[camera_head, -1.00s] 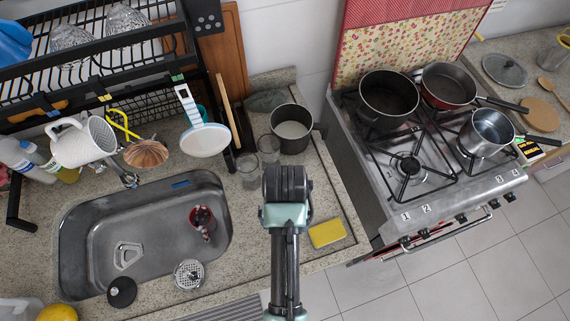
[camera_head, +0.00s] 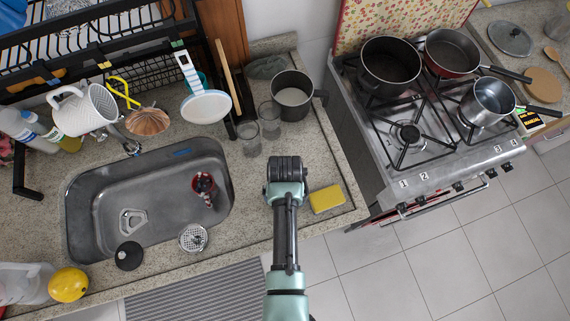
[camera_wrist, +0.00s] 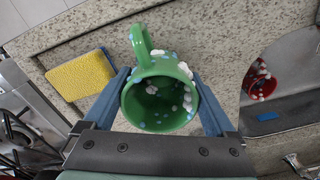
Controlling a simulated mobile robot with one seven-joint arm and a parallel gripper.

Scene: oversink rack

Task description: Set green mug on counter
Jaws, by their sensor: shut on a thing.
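The green mug (camera_wrist: 143,62), with white and blue dots, sits between the two blue fingers of my gripper (camera_wrist: 165,100) in the wrist view. The fingers are shut on its sides. Its open mouth faces the wrist camera and its handle points up and slightly left. In the head view my gripper (camera_head: 287,172) is over the counter (camera_head: 252,210) between the sink and the yellow sponge, and my arm hides the mug there. Speckled counter shows beyond the mug in the wrist view; I cannot tell whether its base touches it.
The yellow sponge (camera_head: 326,199) lies right of my gripper. The sink (camera_head: 105,222), with a red cup (camera_head: 203,185), is left. Two glasses (camera_head: 249,138) and a dark pot (camera_head: 293,92) stand behind. The stove (camera_head: 410,140) is further right. Counter around the gripper is mostly bare.

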